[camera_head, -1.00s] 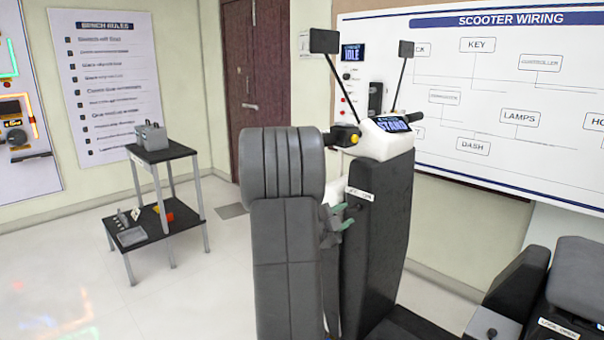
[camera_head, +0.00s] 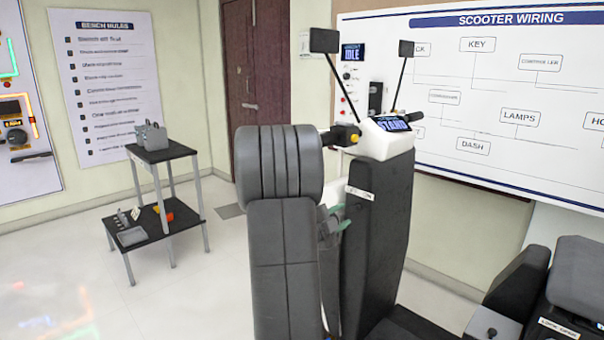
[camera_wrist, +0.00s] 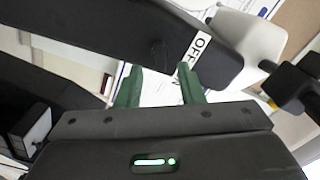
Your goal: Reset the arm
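My gripper (camera_wrist: 160,84) shows two green fingers standing apart in the wrist view, with nothing between them. In the head view its green fingertips (camera_head: 338,219) are partly hidden behind my large grey arm link. They are just left of the black front column of the scooter (camera_head: 377,235). I cannot tell whether the fingers touch the column.
The scooter's white head with its lit display (camera_head: 393,124), handlebars and two mirrors rises above the column. A black seat part (camera_head: 578,283) is at lower right. A two-level stand (camera_head: 160,152) is at left. A wiring board (camera_head: 480,100) hangs behind. The floor between stand and arm is clear.

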